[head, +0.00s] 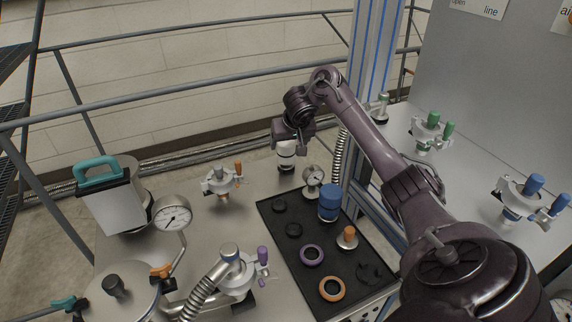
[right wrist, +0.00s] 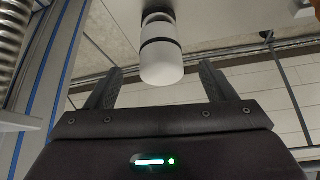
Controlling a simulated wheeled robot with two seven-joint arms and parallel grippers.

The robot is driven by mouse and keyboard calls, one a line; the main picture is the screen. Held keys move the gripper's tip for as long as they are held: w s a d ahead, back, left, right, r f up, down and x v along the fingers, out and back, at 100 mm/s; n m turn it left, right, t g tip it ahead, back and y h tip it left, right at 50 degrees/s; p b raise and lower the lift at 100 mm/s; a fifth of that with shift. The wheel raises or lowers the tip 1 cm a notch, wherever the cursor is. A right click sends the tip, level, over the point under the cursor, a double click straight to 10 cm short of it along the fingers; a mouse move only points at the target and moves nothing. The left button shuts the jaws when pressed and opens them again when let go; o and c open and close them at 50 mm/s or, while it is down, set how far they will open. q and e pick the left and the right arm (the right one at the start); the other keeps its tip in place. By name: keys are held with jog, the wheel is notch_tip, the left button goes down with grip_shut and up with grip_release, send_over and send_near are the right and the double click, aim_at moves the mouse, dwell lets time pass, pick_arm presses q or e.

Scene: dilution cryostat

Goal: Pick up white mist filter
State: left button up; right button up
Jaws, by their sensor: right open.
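The white mist filter (head: 286,154), a white cylinder with a black band, is upright at the far edge of the bench, behind the black tray. In the right wrist view the filter (right wrist: 161,62) appears between the two fingers, with a gap on each side. My right gripper (head: 287,142) is open and is at the filter, partly covering its top in the head view. I cannot tell exactly how deep the filter is between the fingers. My left gripper is not in view.
A black tray (head: 268,218) holds a blue cylinder (head: 328,203), a purple ring (head: 312,254), an orange ring (head: 332,288) and other parts. A clamp fitting (head: 221,181) is to the left. A blue-striped post (head: 371,50) rises behind.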

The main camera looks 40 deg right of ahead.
jog(key=shift+w+d+f, duration=0.1)
jog(key=shift+w+f, duration=0.1)
jog(key=shift+f, duration=0.5)
jog(key=b+x, duration=0.1)
jog(key=x, duration=0.5)
jog(key=shift+w+d+f, duration=0.1)
jog(key=shift+w, duration=0.2)
jog(key=c, duration=1.2)
notch_tip(320, 180, up, 12)
jog(key=shift+w+f+p, duration=0.1)
jog(key=shift+p, duration=0.85)
notch_tip(320, 180, up, 7)
jog(key=p, duration=0.6)
send_over(286, 151)
jog(key=w+d, duration=0.2)
jog(key=shift+w+r+p, duration=0.1)
jog(key=shift+r+p, duration=0.45)
jog(key=shift+r, duration=0.2)
